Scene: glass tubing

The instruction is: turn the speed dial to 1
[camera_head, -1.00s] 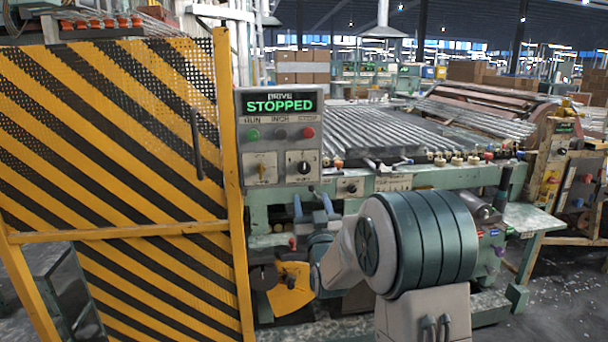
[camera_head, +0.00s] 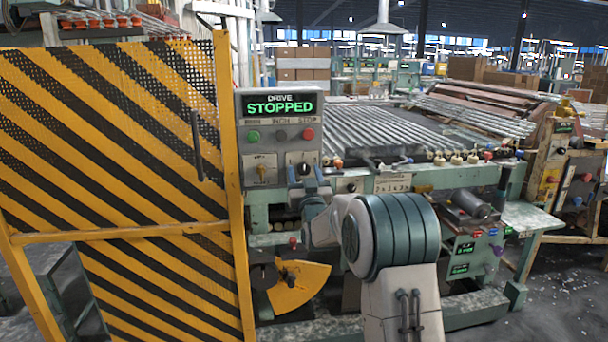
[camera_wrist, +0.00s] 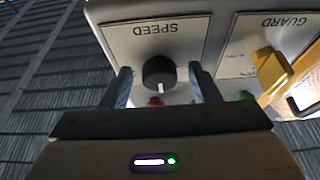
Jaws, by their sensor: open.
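The black speed dial (camera_wrist: 159,72) sits on a pale plate marked SPEED, upside down in the wrist view. Its white mark points to the bottom of that picture; scale numbers cannot be read. My gripper (camera_wrist: 160,75) is open, one finger to each side of the dial with gaps between. In the head view my gripper (camera_head: 307,176) is at the lower right of the control box (camera_head: 280,108), just in front of the dial (camera_head: 304,169), which it partly covers. The display (camera_head: 279,104) reads STOPPED in green.
A yellow guard switch (camera_wrist: 270,70) is on the plate beside the dial. Green (camera_head: 253,136) and red (camera_head: 308,133) buttons are above on the box. A striped yellow and black guard panel (camera_head: 120,140) stands close at left. The machine's rail runs below the box.

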